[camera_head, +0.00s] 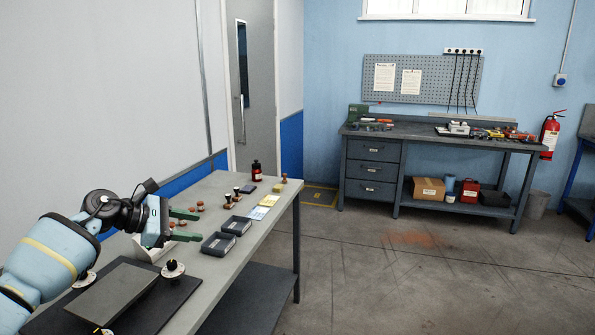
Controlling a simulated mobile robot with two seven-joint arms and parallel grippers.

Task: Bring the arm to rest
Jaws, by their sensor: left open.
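My left arm (45,258) comes in from the left, over the near part of the grey bench (262,218). My left gripper (197,225) has two green fingers, spread apart with nothing seen between them. It points right, above or beside several small reddish-brown pieces (200,207) and a white tray (147,251) that it partly hides. Whether the fingers touch anything below is hard to tell. My right gripper is not in view.
Two dark boxes (218,244) (237,225) lie just right of the gripper. A dark bottle (257,171), small black-topped pieces and coloured pads (258,212) stand farther back. A flat grey plate (113,292) lies in front. Open floor (400,270) is to the right; a workbench (430,133) stands behind.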

